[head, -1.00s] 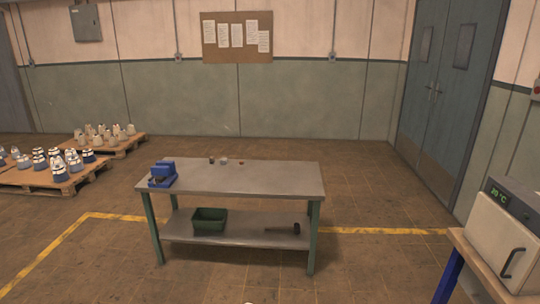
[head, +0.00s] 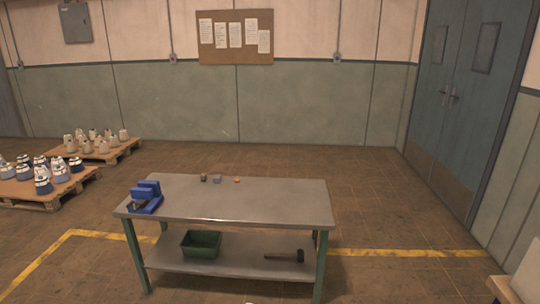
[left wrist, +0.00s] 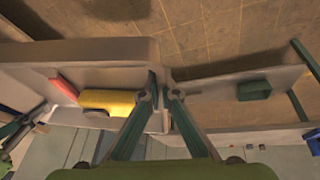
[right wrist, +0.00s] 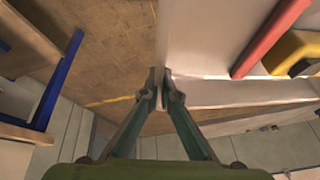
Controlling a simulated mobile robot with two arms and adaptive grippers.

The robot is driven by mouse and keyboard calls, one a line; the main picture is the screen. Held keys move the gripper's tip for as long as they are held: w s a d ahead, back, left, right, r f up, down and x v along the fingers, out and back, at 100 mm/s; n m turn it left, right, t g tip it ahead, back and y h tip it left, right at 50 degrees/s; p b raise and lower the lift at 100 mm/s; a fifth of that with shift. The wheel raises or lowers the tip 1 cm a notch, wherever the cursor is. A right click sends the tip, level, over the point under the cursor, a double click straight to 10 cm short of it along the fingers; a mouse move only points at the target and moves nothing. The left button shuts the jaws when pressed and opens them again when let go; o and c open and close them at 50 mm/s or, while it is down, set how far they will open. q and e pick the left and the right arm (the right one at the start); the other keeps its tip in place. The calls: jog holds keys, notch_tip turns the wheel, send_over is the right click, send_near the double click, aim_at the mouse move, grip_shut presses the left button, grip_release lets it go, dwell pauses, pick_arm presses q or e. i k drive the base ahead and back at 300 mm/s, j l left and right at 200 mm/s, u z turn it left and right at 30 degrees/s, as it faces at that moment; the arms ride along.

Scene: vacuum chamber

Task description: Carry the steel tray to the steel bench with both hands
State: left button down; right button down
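The steel bench (head: 260,205) stands ahead in the head view, with a grey top, green legs and a lower shelf. The steel tray (left wrist: 110,50) is outside the head view; both wrist views show part of it, also the right wrist view (right wrist: 195,45). It carries a red bar-like item (left wrist: 64,86) and a yellow item (left wrist: 108,101). My left gripper (left wrist: 160,94) has its fingers closed around one tray wall. My right gripper (right wrist: 160,88) has its fingers closed around another wall. Neither gripper shows in the head view.
On the bench top are a blue vise (head: 146,197) at the left and several small items (head: 217,179) at the back; its middle and right are clear. The shelf holds a green bin (head: 201,244) and a hammer (head: 285,256). Pallets (head: 45,190) stand left; doors (head: 465,100) are right.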

aim_at(252, 198)
jog(key=i, duration=2.75)
jog(key=i+l+u, duration=0.1)
jog(key=i+u, duration=0.35)
jog(key=u, duration=0.15)
